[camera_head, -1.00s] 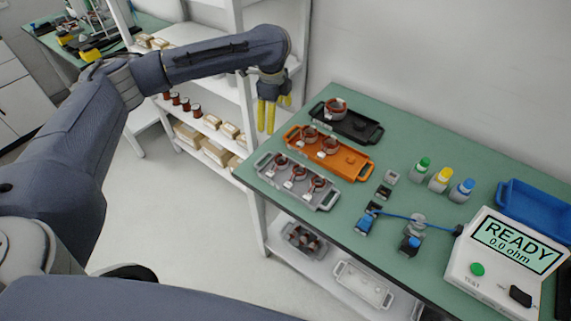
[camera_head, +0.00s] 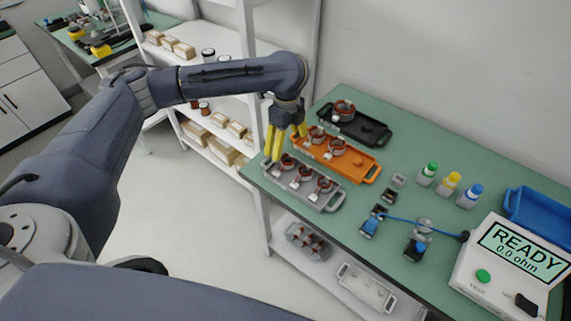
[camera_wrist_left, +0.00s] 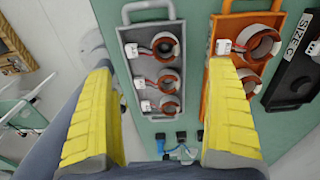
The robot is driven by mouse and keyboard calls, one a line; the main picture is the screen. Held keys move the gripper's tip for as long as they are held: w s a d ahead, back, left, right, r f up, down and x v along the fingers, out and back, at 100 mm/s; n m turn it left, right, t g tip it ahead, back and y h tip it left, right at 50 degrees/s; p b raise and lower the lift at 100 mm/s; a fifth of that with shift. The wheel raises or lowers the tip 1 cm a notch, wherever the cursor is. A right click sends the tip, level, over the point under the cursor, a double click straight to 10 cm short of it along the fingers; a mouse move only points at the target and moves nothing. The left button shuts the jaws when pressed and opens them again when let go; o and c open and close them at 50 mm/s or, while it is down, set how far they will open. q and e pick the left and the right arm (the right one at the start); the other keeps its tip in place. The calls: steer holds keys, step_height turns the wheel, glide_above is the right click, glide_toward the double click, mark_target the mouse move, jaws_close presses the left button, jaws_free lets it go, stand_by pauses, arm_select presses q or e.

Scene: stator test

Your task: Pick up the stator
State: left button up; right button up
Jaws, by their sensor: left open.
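Three copper-wound stators sit in a row in the grey tray (camera_head: 333,204): one at its left end (camera_head: 286,161), one in the middle (camera_head: 304,173) and one at the right end (camera_head: 324,186). They also show in the left wrist view as rings with white connectors, at the top (camera_wrist_left: 165,45), middle (camera_wrist_left: 168,81) and bottom (camera_wrist_left: 169,104). My left gripper (camera_head: 272,157) is open and empty, with yellow fingers above the tray's left end. In the left wrist view its fingers (camera_wrist_left: 160,140) stand wide apart, either side of the grey tray. My right gripper is out of view.
An orange tray (camera_head: 358,163) with two stators and a black tray (camera_head: 366,131) with one stand behind. Bottles (camera_head: 450,183), blue clamps (camera_head: 371,222), a blue bin (camera_head: 538,210) and a tester (camera_head: 505,270) reading READY lie to the right. A white shelf (camera_head: 225,85) stands left.

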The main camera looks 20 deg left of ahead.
mark_target(283, 166)
arm_select(q)
steer(key=shift+a+f, duration=0.15)
steer(key=shift+f, duration=4.05)
steer(key=shift+s, duration=0.1)
jaws_close()
